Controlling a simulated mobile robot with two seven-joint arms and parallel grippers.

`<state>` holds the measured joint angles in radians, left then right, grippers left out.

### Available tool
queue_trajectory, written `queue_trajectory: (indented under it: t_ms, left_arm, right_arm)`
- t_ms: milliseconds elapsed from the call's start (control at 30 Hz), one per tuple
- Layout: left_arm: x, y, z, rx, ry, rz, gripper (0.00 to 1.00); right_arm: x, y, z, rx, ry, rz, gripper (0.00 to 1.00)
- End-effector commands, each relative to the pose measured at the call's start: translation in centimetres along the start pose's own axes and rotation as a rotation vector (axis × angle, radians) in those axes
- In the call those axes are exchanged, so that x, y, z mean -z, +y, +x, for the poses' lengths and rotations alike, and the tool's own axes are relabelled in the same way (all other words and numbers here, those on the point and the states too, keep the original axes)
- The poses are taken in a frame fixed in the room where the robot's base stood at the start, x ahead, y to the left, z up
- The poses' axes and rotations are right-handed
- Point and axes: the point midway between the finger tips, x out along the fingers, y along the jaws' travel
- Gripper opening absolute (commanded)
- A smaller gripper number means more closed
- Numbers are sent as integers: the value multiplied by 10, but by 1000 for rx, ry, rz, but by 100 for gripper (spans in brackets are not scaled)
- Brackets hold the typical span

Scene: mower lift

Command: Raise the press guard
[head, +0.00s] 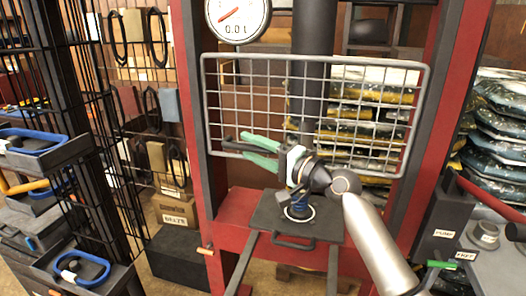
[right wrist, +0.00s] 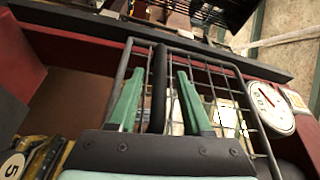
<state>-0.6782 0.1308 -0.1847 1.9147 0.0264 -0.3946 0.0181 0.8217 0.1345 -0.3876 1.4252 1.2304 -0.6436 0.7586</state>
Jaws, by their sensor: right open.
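The press guard (head: 385,72) is a grey wire-mesh panel in a rounded frame, standing upright across the red press, lowered in front of the ram. A black grip bar (head: 229,146) sits along its lower left edge. My right gripper (head: 245,148), with green fingers, reaches in from the lower right to this bar. In the right wrist view, the fingers (right wrist: 160,72) are open on either side of the black bar (right wrist: 158,88), with gaps visible; the mesh guard (right wrist: 121,72) is behind them. My left gripper is not in view.
A round gauge (head: 238,18) hangs at the press's upper left. A dark plate (head: 268,218) with a handle lies on the red press bed below my wrist. Black wire racks (head: 62,110) stand left; stacked bagged goods (head: 500,125) and a grey bench (head: 495,262) stand right.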

Motion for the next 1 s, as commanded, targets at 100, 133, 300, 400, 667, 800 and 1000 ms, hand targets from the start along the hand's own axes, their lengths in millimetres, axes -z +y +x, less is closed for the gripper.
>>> queue_trajectory:
  t_ms: [100, 133, 300, 400, 667, 800, 1000]
  left_arm:
    - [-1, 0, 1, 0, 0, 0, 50]
    - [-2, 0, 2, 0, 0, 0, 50]
    - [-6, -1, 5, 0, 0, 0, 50]
    - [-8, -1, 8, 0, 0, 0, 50]
    - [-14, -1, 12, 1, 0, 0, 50]
    - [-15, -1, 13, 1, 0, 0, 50]
    - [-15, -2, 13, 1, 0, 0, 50]
  right_arm:
    - [1, 2, -10, -1, 2, -1, 50]
    - [1, 2, -14, -1, 2, -2, 50]
    - [1, 3, -46, -2, 3, -2, 50]
    - [1, 3, -68, -1, 3, -2, 50]
    - [0, 2, -112, -1, 1, -2, 50]
    - [0, 0, -122, 2, 1, -1, 50]
    - [0, -1, -124, 2, 0, 0, 50]
